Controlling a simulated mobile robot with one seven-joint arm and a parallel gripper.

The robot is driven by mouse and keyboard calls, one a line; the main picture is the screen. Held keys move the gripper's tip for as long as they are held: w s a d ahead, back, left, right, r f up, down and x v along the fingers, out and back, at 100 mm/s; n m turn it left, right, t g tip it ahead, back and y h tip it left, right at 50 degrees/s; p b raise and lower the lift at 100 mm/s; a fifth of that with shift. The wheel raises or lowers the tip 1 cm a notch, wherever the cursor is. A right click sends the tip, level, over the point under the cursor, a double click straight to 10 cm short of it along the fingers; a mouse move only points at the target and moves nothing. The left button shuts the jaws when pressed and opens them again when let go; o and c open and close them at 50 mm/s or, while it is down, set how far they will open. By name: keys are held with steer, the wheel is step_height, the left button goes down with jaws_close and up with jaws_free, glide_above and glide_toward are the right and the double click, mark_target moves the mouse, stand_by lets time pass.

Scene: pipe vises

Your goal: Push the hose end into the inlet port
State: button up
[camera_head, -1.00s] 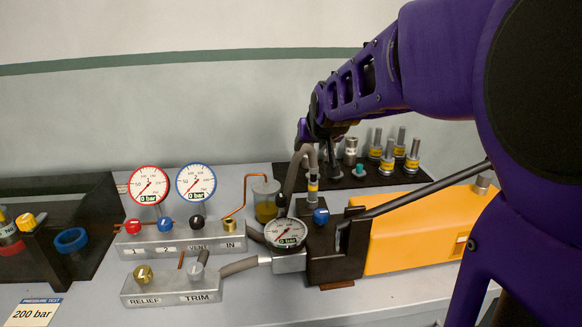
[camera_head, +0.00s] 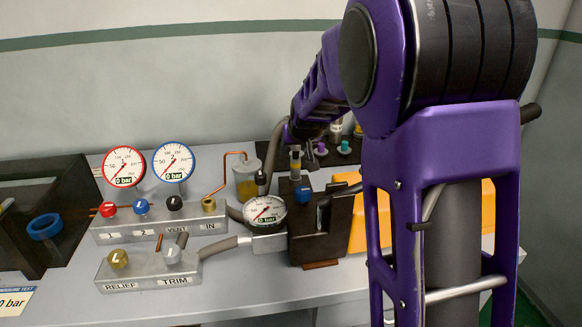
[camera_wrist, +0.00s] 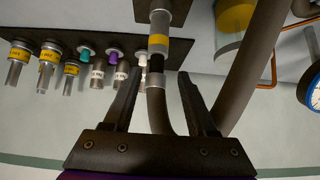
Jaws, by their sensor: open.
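A dark grey hose (camera_head: 277,148) arches up behind the pump block and comes down at the left to a dark fitting (camera_head: 262,180). Its other leg meets a metal coupling with a yellow band (camera_head: 295,164), which also shows in the wrist view (camera_wrist: 159,45). My gripper (camera_wrist: 157,80) is open, with one finger on each side of the hose just below that coupling; I cannot tell whether they touch it. In the head view my arm largely hides the gripper. A brass port (camera_head: 208,204) sits on the manifold by the label IN.
The manifold (camera_head: 150,230) carries two dials and coloured knobs. A pressure gauge (camera_head: 264,210) and blue knob (camera_head: 302,191) are close by the hose. A yellow-liquid cup (camera_head: 246,183) stands left of it. Several banded fittings (camera_wrist: 45,65) stand close beside the gripper.

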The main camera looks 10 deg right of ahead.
steer(key=shift+d+b+x, duration=0.15)
steer(key=shift+b+x, duration=0.05)
steer(key=shift+x, duration=1.25)
steer(key=shift+d+b+x, duration=0.1)
steer(key=shift+b+x, duration=0.1)
steer(key=shift+x, duration=1.3)
jaws_close()
steer(key=shift+r, duration=0.1)
